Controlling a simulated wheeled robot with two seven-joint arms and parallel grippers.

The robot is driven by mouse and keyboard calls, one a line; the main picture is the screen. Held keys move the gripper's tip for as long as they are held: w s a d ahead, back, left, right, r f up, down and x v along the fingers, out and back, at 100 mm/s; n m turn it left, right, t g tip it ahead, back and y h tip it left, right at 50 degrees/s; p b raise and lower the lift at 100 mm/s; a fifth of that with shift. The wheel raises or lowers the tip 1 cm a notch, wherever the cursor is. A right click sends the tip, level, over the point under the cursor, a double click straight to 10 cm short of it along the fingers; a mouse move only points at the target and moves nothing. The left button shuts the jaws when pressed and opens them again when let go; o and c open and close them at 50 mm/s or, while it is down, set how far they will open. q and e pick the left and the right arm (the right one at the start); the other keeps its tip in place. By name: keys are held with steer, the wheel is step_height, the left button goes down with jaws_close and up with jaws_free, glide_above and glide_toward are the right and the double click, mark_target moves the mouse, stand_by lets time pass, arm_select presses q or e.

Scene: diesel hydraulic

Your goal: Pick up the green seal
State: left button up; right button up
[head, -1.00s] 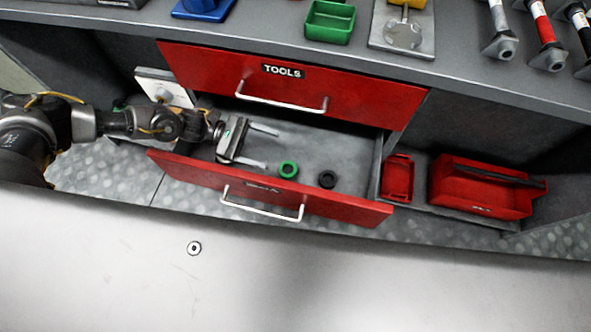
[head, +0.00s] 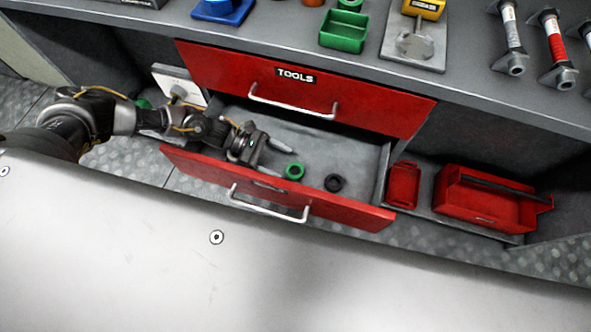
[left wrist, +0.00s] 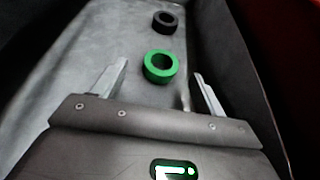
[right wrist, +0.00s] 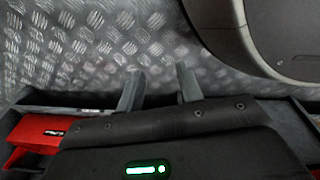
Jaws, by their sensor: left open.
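The green seal (head: 288,174) is a thick ring lying on the floor of the open lower drawer (head: 330,150). It also shows in the left wrist view (left wrist: 160,78), between the lines of my two left fingers. My left gripper (head: 281,168) reaches into the drawer from the left, open and empty, its fingertips close to the seal on its left side. No contact with the seal is visible. A black ring (head: 334,184) lies just right of the seal. My right gripper (right wrist: 159,70) shows only in its wrist view, fingers apart with nothing between them, over patterned metal floor.
The red drawer front with its handle (head: 268,208) stands below the seal. The red TOOLS drawer (head: 360,95) is above and behind. The drawer's right part is clear.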

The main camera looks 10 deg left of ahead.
mark_target(301, 173)
arm_select(q)
steer(key=shift+d, duration=0.2)
steer(key=p+x, duration=0.1)
steer(key=x, duration=0.2)
steer(key=shift+s+d+f, duration=0.1)
steer(key=shift+s+d, duration=0.1)
steer(key=shift+d, duration=0.1)
steer(key=shift+d+f, duration=0.25)
steer(key=shift+d, duration=0.25)
steer(key=c, duration=1)
arm_select(e)
steer(key=shift+s+d+f, duration=0.35)
steer(key=shift+s+f, duration=0.1)
steer(key=shift+s, duration=0.2)
steer(key=shift+s+d+f, duration=0.3)
steer(key=shift+s+f, duration=0.1)
steer(key=shift+s, duration=0.2)
